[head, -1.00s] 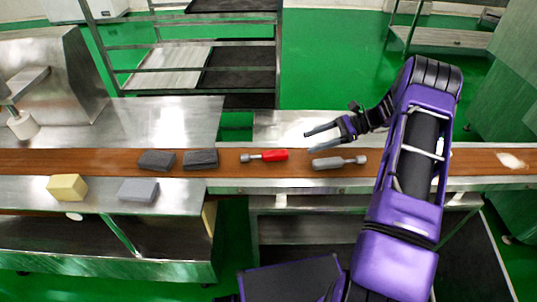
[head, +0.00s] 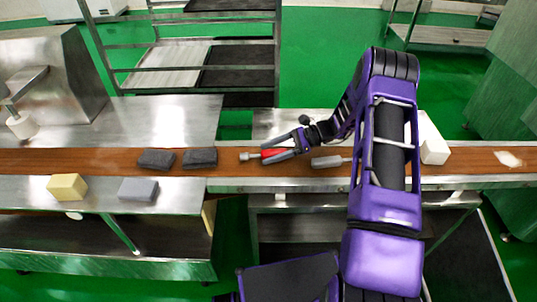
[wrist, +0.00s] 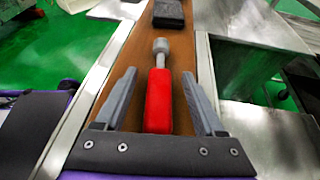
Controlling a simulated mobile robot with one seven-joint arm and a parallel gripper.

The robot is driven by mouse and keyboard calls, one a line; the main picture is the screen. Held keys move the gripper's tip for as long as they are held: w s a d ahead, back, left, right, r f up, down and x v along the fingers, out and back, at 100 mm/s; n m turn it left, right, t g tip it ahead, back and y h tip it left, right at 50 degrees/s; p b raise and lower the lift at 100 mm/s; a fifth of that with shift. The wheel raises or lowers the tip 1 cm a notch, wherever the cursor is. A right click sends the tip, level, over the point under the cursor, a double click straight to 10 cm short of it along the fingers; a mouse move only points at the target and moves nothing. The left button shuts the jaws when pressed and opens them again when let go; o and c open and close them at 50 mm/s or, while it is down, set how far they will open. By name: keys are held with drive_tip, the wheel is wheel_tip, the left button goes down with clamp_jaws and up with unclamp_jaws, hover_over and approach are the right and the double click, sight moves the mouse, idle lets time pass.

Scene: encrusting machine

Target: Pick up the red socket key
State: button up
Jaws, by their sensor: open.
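The red socket key (head: 268,154) lies on the brown conveyor belt, its metal socket end pointing left in the head view. In the wrist view the red socket key (wrist: 159,100) lies lengthwise between the two fingers, with its socket end pointing away from me. My gripper (head: 281,148) is open, with its fingers on either side of the red handle. In the wrist view my gripper (wrist: 158,98) shows gaps between each finger and the handle. How high the fingers are above the belt is hard to tell.
A grey socket key (head: 327,161) lies just right of the red one, partly hidden by my arm. Two dark blocks (head: 200,158) lie left on the belt. A yellow block (head: 67,187) and grey block (head: 138,189) sit on the front ledge. A white block (head: 433,148) is at right.

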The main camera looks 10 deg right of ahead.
drive_tip(key=shift+a, duration=0.15)
drive_tip(key=shift+c, duration=0.3)
clamp_jaws()
